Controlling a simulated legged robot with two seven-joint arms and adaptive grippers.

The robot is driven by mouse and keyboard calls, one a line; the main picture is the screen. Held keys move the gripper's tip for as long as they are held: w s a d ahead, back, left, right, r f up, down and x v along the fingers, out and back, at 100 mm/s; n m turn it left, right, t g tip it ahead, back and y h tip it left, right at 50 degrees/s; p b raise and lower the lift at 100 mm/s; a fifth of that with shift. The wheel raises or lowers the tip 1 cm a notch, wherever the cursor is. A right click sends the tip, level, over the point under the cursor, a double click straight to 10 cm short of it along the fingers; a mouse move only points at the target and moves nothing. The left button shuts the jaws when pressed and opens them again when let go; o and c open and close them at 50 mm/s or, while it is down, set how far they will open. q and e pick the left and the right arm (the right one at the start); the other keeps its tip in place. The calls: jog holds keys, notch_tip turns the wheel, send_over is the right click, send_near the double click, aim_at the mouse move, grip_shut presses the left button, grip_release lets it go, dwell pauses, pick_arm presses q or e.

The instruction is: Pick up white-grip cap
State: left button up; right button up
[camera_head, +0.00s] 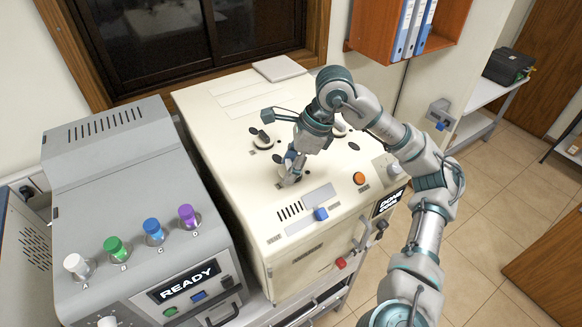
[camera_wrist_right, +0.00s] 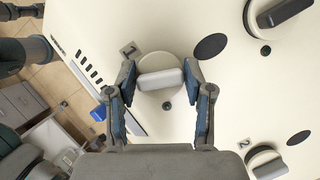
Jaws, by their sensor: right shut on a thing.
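The white-grip cap (camera_wrist_right: 160,79) shows in the right wrist view as a round cream disc with a pale raised bar, beside the label "1" on the cream machine (camera_head: 241,196). My right gripper (camera_wrist_right: 160,73) has one fingertip against each end of the bar and is shut on it. The cap looks seated on the machine's top. In the head view my right gripper (camera_head: 291,174) reaches down to the machine's top and hides most of the cap. My left gripper is in neither view.
A black-grip cap (camera_wrist_right: 283,14) and another cap with a grey grip (camera_wrist_right: 267,163) near label "2" sit close by. Dark oval spots mark the top. A grey machine (camera_head: 112,205) with white, green, blue and purple-capped vials stands at left. A red-brown shelf (camera_head: 371,30) hangs behind.

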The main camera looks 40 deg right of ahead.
jog(key=shift+r, duration=0.5)
notch_tip(320, 180, up, 2)
jog(key=shift+w+r, duration=0.1)
jog(key=shift+r, duration=0.1)
jog(key=s+a+r+b, duration=0.2)
jog(key=s+a+b, duration=0.15)
jog(key=s, duration=1.15)
jog(key=m+t+h+p, duration=0.1)
jog(key=m+h+p, duration=0.2)
jog(key=m+p, duration=0.65)
send_near(281, 170)
jog(key=shift+w+d+n+p, duration=0.55)
jog(key=shift+w+d+n, duration=0.05)
jog(key=shift+w+n, duration=0.25)
jog(key=shift+f+t, duration=0.2)
jog(key=shift+t, duration=0.1)
notch_tip(281, 170, down, 6)
jog(key=b, duration=0.5)
jog(key=shift+f+b, duration=0.15)
jog(key=shift+b, duration=0.2)
jog(key=shift+s, duration=0.1)
